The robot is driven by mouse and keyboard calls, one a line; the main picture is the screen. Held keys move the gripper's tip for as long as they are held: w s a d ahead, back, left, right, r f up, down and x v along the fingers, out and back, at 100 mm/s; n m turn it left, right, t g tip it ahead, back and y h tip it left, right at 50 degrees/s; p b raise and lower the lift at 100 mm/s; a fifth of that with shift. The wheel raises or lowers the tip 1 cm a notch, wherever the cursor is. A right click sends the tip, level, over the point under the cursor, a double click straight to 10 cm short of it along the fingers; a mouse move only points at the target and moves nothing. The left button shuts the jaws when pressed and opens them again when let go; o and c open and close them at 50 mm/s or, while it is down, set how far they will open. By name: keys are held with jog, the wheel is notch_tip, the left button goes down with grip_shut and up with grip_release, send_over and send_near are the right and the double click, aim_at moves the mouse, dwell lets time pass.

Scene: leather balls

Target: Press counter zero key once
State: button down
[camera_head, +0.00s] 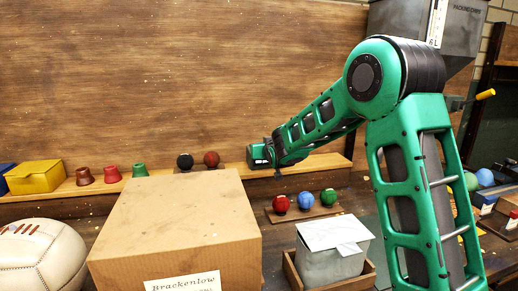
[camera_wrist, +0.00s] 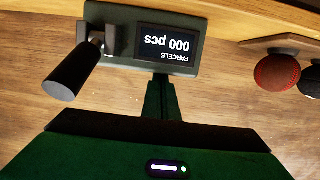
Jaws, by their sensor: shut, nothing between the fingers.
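The parcel counter (camera_wrist: 158,42) is a dark grey-green box whose screen (camera_wrist: 167,48) reads "PARCELS 000 pcs", upside down in the wrist view. A black cylinder (camera_wrist: 74,72) on a metal mount sticks out at its left end in that view. I cannot tell whether this is the zero key. My gripper (camera_wrist: 160,88) is shut and empty, its fingers at the counter's lower edge in the picture; contact cannot be told. In the head view my gripper (camera_head: 260,155) is at the back shelf; the counter is not clearly distinguishable there.
A black ball (camera_head: 185,161) and a dark red ball (camera_head: 211,159) sit on the shelf (camera_head: 100,187), left of my gripper. A cardboard box (camera_head: 180,215) stands in front.

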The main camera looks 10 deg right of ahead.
jog(key=shift+s+f, duration=0.15)
jog(key=shift+f, duration=0.65)
jog(key=r, duration=0.5)
jog(key=shift+w, duration=0.2)
jog(key=v, duration=1)
jog(key=shift+r, duration=0.35)
